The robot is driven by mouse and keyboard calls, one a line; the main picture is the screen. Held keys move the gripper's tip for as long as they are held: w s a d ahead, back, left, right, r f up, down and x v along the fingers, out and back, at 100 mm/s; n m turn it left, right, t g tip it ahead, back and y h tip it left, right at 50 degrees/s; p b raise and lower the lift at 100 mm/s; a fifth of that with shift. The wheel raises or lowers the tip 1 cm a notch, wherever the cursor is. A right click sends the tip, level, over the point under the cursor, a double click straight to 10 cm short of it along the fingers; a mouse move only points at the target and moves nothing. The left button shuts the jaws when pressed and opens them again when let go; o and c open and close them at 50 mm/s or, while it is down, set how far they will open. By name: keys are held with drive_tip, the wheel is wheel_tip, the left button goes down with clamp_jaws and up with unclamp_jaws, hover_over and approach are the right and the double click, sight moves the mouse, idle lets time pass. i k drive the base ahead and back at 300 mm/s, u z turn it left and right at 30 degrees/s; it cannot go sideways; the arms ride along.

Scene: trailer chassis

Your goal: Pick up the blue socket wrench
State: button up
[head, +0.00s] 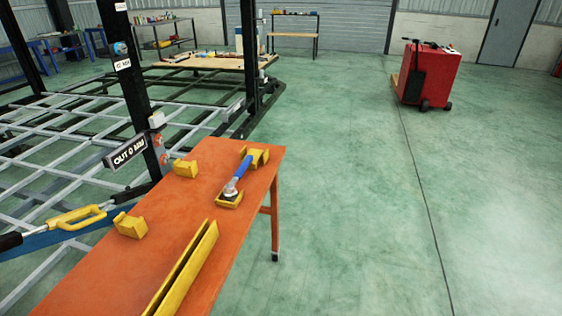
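The blue socket wrench (242,168) lies on the orange table (200,215) near its far right corner. Its blue handle points away toward the back and slightly right. Its metal head is at the near end, over a small yellow block (229,203). The far end of the handle is at a yellow holder (260,155). The wrench appears to rest across these two supports. My gripper is not in view.
Two yellow blocks (185,168) (131,226) and a long yellow channel (185,270) sit on the table. Left are a post with a sign (125,151), a yellow handle (78,217) and a grey frame (60,140). Floor to the right is clear up to a red cart (430,75).

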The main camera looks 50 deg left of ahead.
sight(230, 194)
drive_tip(key=z, duration=0.05)
drive_tip(key=i, duration=2.4)
drive_tip(key=u, duration=2.2)
drive_tip(key=i, duration=0.2)
drive_tip(key=u, duration=2.15)
drive_tip(key=i, duration=0.7)
drive_tip(key=u, duration=0.2)
